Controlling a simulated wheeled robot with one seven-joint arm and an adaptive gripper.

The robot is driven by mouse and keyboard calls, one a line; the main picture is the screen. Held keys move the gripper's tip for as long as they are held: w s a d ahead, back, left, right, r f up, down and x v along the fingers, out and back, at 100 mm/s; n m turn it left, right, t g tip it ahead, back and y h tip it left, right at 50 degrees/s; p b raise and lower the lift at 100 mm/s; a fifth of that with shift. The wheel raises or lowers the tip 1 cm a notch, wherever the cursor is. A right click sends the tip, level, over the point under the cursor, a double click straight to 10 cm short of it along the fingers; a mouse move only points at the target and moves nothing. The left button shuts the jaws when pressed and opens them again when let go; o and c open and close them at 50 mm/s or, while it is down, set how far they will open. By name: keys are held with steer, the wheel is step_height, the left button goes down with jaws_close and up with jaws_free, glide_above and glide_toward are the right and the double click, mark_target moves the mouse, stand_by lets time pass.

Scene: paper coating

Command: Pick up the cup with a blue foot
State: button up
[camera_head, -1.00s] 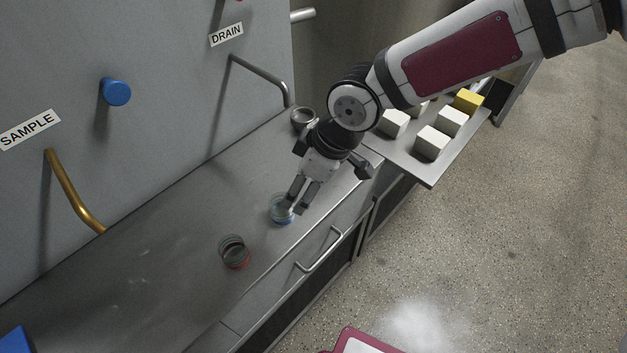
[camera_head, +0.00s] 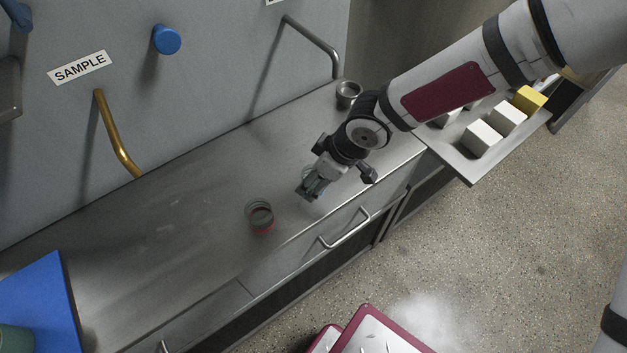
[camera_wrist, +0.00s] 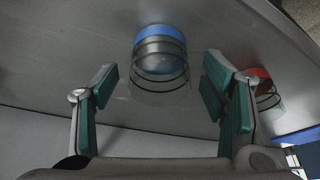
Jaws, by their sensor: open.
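The cup with a blue foot (camera_wrist: 160,50) is a clear glass with dark rings, seen in the wrist view at top middle. It appears inverted there, its blue foot uppermost against the grey counter. My gripper (camera_wrist: 160,75) is open, with one finger on each side of the cup and gaps showing between. In the head view my gripper (camera_head: 308,190) is low over the counter and hides most of that cup (camera_head: 307,173). The similar cup with a red foot (camera_head: 260,217) stands to the left; it also shows in the wrist view (camera_wrist: 265,90).
The steel counter (camera_head: 170,225) has bare room to the left, up to a blue mat (camera_head: 45,300). A metal cup (camera_head: 348,93) stands behind my arm. A side shelf (camera_head: 465,168) holds several white blocks and a yellow one (camera_head: 529,99). A drawer handle (camera_head: 345,230) juts from the front.

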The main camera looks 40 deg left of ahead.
steer(key=shift+x, duration=1.3)
steer(key=c, duration=1.3)
steer(key=shift+o, duration=0.2)
steer(key=shift+r, duration=0.15)
